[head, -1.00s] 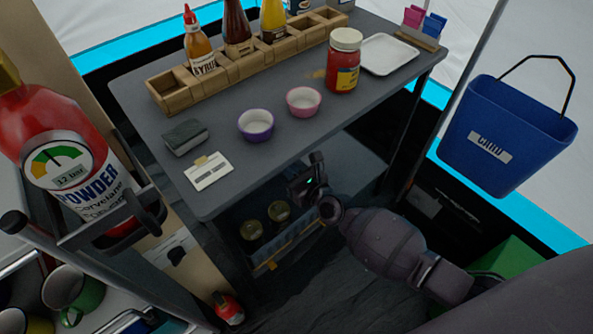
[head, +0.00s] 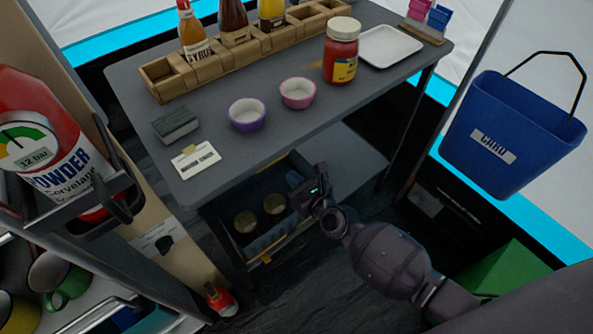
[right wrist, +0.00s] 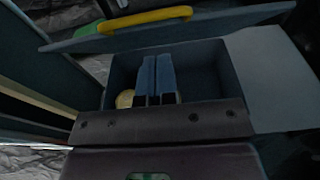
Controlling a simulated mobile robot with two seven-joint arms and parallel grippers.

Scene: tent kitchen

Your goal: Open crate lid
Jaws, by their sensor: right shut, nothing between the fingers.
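My right gripper (head: 303,196) is at the crate's right end, below the table edge. In the right wrist view its fingers (right wrist: 156,82) are together and empty over the crate's opening. My left gripper is out of view.
A blue bucket (head: 505,130) hangs at right. A fire extinguisher (head: 50,145) stands at left. The dark floor in front is mostly clear.

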